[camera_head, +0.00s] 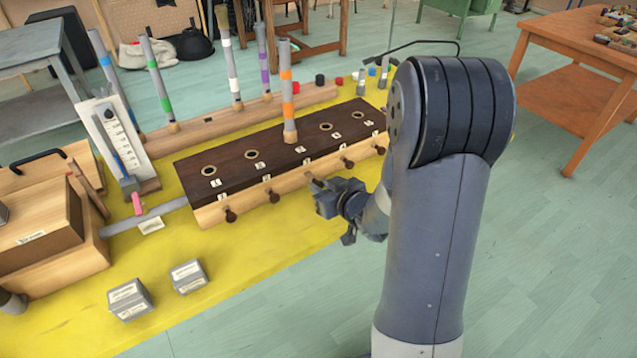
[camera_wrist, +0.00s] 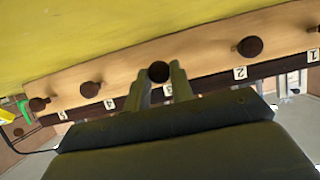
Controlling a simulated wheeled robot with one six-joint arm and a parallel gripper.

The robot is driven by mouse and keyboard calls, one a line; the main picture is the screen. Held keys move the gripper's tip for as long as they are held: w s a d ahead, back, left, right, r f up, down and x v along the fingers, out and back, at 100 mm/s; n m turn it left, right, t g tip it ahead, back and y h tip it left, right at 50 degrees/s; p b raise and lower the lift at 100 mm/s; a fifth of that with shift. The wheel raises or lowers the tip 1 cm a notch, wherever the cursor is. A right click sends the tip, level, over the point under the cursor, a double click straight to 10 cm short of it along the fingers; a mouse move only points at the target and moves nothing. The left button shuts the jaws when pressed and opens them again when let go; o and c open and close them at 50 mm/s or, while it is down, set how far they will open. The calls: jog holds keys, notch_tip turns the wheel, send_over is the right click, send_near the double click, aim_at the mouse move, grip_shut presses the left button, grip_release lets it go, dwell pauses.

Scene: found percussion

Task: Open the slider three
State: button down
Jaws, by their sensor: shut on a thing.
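The long dark-topped box (camera_head: 240,165) has a pale wooden front with a row of dark round knobs and numbered labels. Slider three's knob (camera_wrist: 158,72) is in the middle of the row, by the label 3 in the wrist view. My gripper (camera_wrist: 160,86) has a finger on each side of this knob and is shut on it. In the head view my gripper (camera_head: 322,189) is at the middle of the box's front, and its fingertips are hard to make out. An orange-banded tube (camera_head: 287,90) stands upright in the middle of the box's top.
Knob two (camera_wrist: 249,46) and knob four (camera_wrist: 91,88) flank the gripper along the front. The yellow tabletop (camera_head: 270,250) is clear in front of the box. Two small grey blocks (camera_head: 188,276) sit at the front left. More banded tubes (camera_head: 228,60) stand behind.

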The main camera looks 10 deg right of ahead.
jog(key=shift+s+d, duration=0.15)
jog(key=shift+s, duration=0.3)
jog(key=c, duration=1.3)
grip_release()
jog(key=shift+o, duration=0.2)
jog(key=p+v, duration=0.1)
jog(key=v, duration=0.8)
jog(key=shift+s+d+r+p, duration=0.1)
jog(key=shift+p, duration=0.2)
jog(key=shift+s+d+r, duration=0.15)
jog(key=shift+s+r, duration=0.05)
jog(key=shift+s, duration=0.45)
jog(key=x, duration=0.4)
jog(key=b+x, duration=0.1)
jog(key=x, duration=0.7)
jog(key=shift+w+r, duration=0.15)
jog(key=shift+r, duration=0.15)
jog(key=shift+w+a, duration=0.25)
jog(key=shift+w, duration=0.45)
